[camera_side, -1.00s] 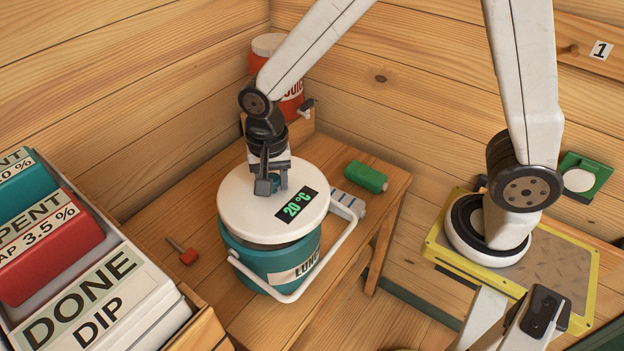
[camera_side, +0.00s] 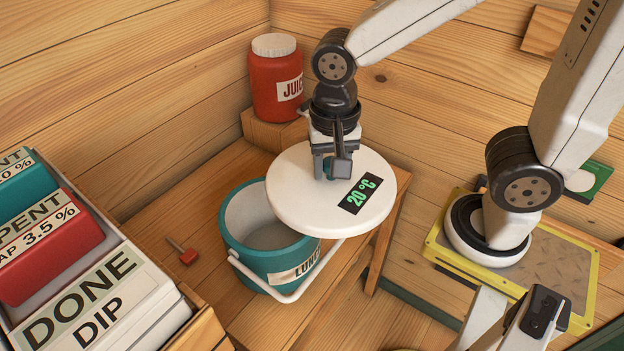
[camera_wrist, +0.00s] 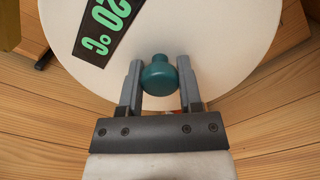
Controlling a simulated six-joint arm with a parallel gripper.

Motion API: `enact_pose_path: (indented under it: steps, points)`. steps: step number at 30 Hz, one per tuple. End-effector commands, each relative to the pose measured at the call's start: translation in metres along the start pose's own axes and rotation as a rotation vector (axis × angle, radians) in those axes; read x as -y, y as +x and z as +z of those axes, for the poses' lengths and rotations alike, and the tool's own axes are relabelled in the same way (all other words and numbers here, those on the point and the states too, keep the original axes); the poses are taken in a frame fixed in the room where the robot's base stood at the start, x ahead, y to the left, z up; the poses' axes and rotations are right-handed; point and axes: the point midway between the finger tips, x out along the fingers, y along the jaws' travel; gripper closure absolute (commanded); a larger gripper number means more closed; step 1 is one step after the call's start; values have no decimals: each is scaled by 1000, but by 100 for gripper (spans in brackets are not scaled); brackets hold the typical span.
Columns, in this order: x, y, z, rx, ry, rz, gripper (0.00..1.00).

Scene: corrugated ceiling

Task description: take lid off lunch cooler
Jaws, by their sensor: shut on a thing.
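The lunch cooler (camera_side: 255,262) is a teal bucket with a white inside and a "LUNCH" label partly cut off from view. It stands upright on the wooden bench, its mouth open on the left side. The round white lid (camera_side: 300,213) with a green "20 °C" display is in the air above and to the right of the cooler, hiding part of its rim. My gripper (camera_side: 333,172) is shut on the lid's teal knob. In the wrist view the knob (camera_wrist: 159,76) sits between both fingers, with the lid (camera_wrist: 215,30) beyond it.
A red juice jug (camera_side: 276,85) with a pale cap stands on a wooden block at the back. A small red-handled tool (camera_side: 187,256) lies on the bench left of the cooler. A tray with "DONE DIP" (camera_side: 95,298) stands at the left. The cooler's white handle (camera_side: 290,294) hangs in front.

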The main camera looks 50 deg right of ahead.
Motion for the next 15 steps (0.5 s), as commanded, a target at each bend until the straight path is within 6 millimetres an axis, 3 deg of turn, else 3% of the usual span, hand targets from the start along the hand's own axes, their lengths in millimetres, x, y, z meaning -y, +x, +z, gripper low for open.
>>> enact_pose_path:
  steps: [15]
  points:
    - [-13, -6, 8, 0, 0, 0, 100]
